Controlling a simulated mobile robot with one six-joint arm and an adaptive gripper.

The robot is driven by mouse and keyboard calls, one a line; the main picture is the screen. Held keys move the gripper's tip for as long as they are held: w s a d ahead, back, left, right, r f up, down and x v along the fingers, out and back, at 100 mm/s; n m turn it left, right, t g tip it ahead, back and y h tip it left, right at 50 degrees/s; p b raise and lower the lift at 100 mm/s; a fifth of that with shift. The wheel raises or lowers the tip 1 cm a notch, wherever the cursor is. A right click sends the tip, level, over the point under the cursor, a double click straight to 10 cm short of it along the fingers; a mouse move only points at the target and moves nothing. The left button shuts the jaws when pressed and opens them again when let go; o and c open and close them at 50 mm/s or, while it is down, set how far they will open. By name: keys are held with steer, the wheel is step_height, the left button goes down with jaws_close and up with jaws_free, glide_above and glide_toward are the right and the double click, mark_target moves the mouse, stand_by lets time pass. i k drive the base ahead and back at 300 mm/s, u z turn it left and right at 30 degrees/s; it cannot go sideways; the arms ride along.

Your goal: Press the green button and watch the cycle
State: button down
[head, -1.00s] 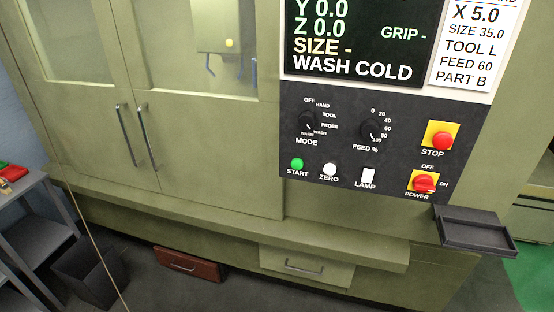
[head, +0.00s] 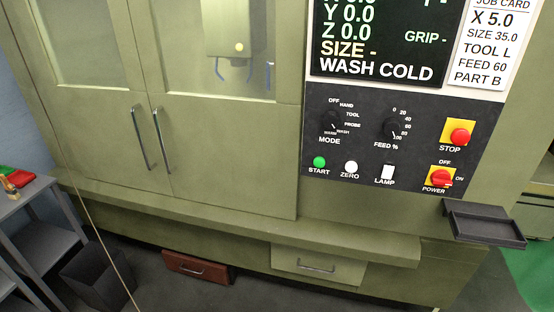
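The green START button (head: 319,162) sits at the lower left of the dark control panel (head: 365,150). Beside it are the white ZERO button (head: 350,167) and the white LAMP switch (head: 387,172). Above are the MODE knob (head: 331,122) and the FEED % knob (head: 392,128). The red STOP button (head: 459,137) and red POWER switch (head: 440,178) are on yellow plates at the right. The screen (head: 375,40) reads "Y 0.0, Z 0.0, SIZE -, GRIP -, WASH COLD". The machine's double doors (head: 215,155) are shut. My gripper is not in view.
A job card (head: 485,45) hangs right of the screen. A dark tray (head: 484,222) juts out below the panel. A grey shelf cart (head: 42,240) and dark bin (head: 97,275) stand at the left. A red-brown drawer box (head: 197,268) lies low under the machine.

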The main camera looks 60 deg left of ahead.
mark_target(319, 162)
steer(key=u, duration=0.95)
steer(key=k, duration=1)
steer(key=i, duration=0.65)
steer(key=z, duration=0.05)
